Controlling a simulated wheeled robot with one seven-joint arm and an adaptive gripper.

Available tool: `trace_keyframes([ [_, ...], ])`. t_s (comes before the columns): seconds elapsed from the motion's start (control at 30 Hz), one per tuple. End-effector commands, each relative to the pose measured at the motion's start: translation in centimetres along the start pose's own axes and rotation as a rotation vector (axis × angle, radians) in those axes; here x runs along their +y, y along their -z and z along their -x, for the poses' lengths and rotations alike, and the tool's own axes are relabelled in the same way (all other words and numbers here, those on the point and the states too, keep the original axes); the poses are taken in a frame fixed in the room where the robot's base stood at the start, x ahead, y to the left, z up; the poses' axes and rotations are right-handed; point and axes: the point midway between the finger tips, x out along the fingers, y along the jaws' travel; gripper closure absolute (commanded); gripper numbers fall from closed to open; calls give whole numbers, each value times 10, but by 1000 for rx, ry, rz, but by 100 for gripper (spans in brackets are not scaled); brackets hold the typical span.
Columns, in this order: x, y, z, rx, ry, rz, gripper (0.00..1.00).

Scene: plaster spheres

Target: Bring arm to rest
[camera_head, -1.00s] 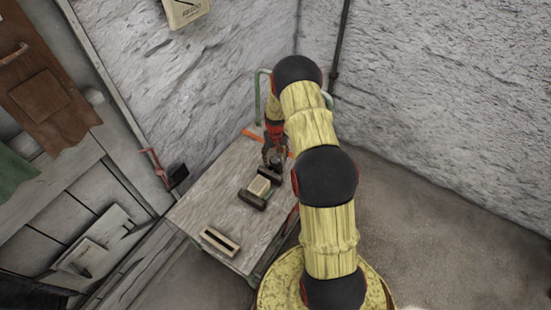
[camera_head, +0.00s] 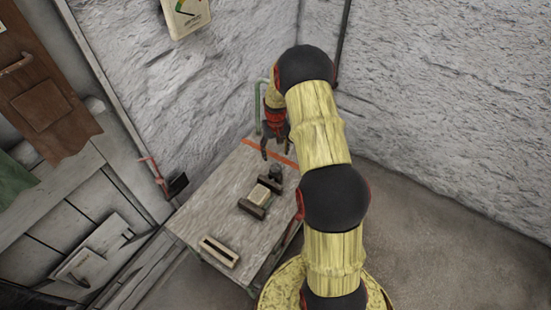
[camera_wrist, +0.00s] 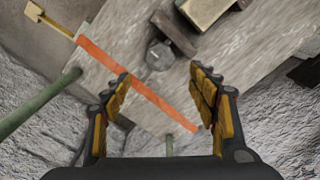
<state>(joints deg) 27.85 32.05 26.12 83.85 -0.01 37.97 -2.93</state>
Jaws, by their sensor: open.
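My gripper (camera_head: 277,146) hangs above the far end of the wooden table (camera_head: 207,207), near an orange strip (camera_head: 252,144). Its two fingers are spread apart with nothing between them, as the wrist view (camera_wrist: 165,88) also shows. A small dark grey round piece (camera_head: 275,171) is on the table just beyond the fingertips in the wrist view (camera_wrist: 159,55), apart from them. My arm arches from the lower right up to the gripper.
A pale block with dark end pieces (camera_head: 260,195) lies mid-table, and a slotted box (camera_head: 219,252) at the near end. Rough walls (camera_head: 440,100) stand close behind the table. A green pipe (camera_head: 258,115) rises near the gripper. Floor is clear at right (camera_head: 440,240).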

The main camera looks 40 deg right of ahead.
Motion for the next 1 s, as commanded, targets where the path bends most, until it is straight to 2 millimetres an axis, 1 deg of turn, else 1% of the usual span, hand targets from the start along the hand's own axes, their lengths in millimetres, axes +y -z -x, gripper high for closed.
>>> trace_keyframes([
  [0.1, 0, 0, 8, 0, 0, 0, 41],
  [0.2, 0, 0, 9, -1, 0, 0, 41],
  [0.67, 0, 0, 9, 0, 0, 0, 41],
  [0.77, 0, -4, 9, -13, 1, -6, 41],
  [0.87, -1, -22, 2, -54, 2, -10, 41],
  [0.97, -3, -51, -3, -111, 5, -15, 41],
  [1.0, -3, -65, 3, -131, 6, -18, 41],
])
